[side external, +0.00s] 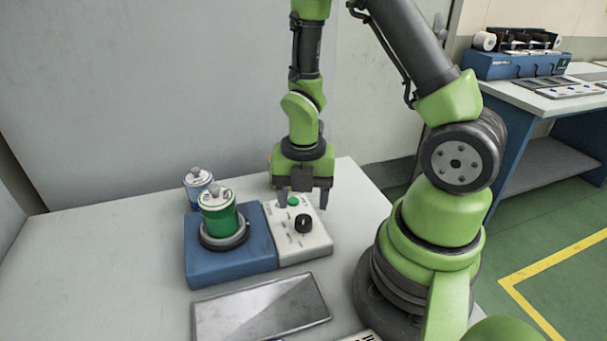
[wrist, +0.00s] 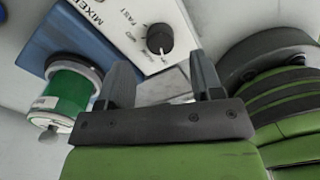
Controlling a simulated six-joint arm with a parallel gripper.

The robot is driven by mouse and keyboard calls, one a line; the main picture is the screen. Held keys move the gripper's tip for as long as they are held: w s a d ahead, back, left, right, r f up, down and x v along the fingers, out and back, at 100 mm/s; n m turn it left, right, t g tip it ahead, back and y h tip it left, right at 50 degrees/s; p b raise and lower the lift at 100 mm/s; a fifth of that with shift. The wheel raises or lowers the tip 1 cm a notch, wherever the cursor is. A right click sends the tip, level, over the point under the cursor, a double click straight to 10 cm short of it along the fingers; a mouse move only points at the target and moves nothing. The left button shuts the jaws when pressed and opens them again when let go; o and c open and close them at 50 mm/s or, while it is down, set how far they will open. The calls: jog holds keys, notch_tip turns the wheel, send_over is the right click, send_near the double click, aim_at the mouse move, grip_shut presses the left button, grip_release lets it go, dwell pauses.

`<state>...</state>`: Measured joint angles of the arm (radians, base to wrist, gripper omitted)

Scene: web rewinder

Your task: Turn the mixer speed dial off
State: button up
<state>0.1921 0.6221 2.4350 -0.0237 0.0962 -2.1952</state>
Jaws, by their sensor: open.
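The mixer speed dial is a black round knob (side external: 304,223) on a white control panel (side external: 290,240). In the wrist view the dial (wrist: 160,38) shows beside printed speed labels, with FAST the clearest. A small light mark shows near its lower edge, but I cannot tell the setting for sure. My gripper (side external: 303,197) points down over the back part of the panel, behind the dial in the side view. Its jaws are open and empty. In the wrist view the dial lies just beyond the open fingertips (wrist: 163,65), apart from them.
A green can (side external: 219,214) stands on the blue mixer base (side external: 230,262), left of the panel. Another can (side external: 198,184) is behind it. A green button (side external: 293,201) is on the panel under my gripper. A grey tray (side external: 260,308) lies in front. The table's left side is clear.

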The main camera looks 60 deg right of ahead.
jog(key=shift+r, duration=2.65)
jog(key=shift+r, duration=0.1)
notch_tip(320, 180, up, 12)
jog(key=m+t, duration=0.4)
jog(key=m, duration=1.1)
send_over(303, 219)
jog(key=s+a, duration=0.1)
jog(key=a, duration=0.3)
jog(key=s+a+r+m+t+y, duration=0.2)
jog(key=s+r+m, duration=0.3)
jog(key=m, duration=0.6)
jog(key=shift+s+a+r+m+t, duration=0.3)
jog(key=shift+a+m+t, duration=0.1)
jog(key=shift+t, duration=0.2)
